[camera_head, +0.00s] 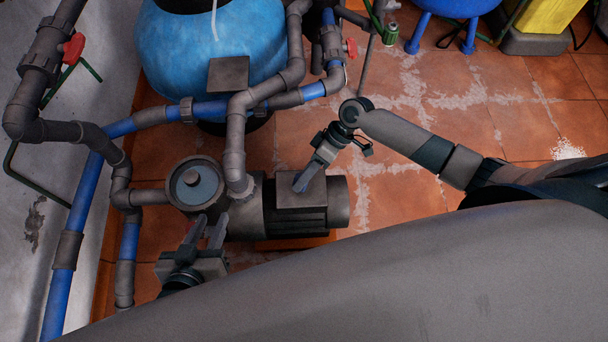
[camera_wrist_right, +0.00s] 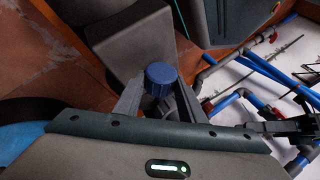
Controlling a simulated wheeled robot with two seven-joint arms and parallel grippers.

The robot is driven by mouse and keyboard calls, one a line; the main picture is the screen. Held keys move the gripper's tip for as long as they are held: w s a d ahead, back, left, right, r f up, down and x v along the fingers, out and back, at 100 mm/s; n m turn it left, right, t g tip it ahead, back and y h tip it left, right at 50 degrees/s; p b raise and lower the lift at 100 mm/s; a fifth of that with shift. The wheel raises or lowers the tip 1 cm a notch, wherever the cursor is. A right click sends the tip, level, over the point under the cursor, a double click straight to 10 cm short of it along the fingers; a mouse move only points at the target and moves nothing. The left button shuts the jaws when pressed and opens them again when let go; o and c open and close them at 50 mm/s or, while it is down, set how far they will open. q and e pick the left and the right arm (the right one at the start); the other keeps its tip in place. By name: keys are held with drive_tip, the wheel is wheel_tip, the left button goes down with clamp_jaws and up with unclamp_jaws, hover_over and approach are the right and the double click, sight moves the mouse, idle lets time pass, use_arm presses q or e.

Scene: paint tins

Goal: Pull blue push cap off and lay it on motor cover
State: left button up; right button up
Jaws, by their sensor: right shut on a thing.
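The blue push cap (camera_wrist_right: 161,73) is held between the two fingertips of my right gripper (camera_wrist_right: 158,90), which is shut on it. In the head view my right gripper (camera_head: 304,178) reaches down from the right over the flat grey motor cover (camera_head: 314,194) on the pump motor. A small bit of blue, the cap (camera_head: 299,184), shows at its fingertips. I cannot tell whether the cap touches the cover. My left gripper (camera_head: 207,230) is open and empty in front of the round pump lid (camera_head: 195,184), its fingers pointing up and apart.
Grey and blue pipes (camera_head: 240,108) rise beside and behind the pump. A large blue tank (camera_head: 210,50) stands behind. A red valve handle (camera_head: 73,48) is at the upper left. The tiled floor to the right is mostly clear.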

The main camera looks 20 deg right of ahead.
use_arm(q)
drive_tip(key=shift+f, duration=0.25)
use_arm(e)
drive_tip(key=shift+f, duration=0.4)
drive_tip(key=o, duration=1.2)
use_arm(q)
drive_tip(key=shift+s, duration=0.1)
use_arm(e)
drive_tip(key=shift+o, duration=0.2)
drive_tip(key=shift+w+d, duration=0.1)
drive_tip(key=shift+d, duration=0.05)
use_arm(q)
drive_tip(key=shift+r, duration=0.15)
drive_tip(key=shift+s+a+f+g+y+p, duration=0.25)
drive_tip(key=shift+s+a+f+g+p, duration=0.2)
drive_tip(key=shift+s+a+f+g, duration=0.25)
drive_tip(key=shift+s+a+f+g+y+p, duration=0.25)
drive_tip(key=shift+s+a+f+g+p, duration=0.2)
drive_tip(key=shift+s+f+g, duration=0.4)
use_arm(e)
drive_tip(key=v, duration=1.7)
drive_tip(key=shift+a+r, duration=0.2)
drive_tip(key=shift+r, duration=0.15)
use_arm(q)
drive_tip(key=shift+r, duration=0.1)
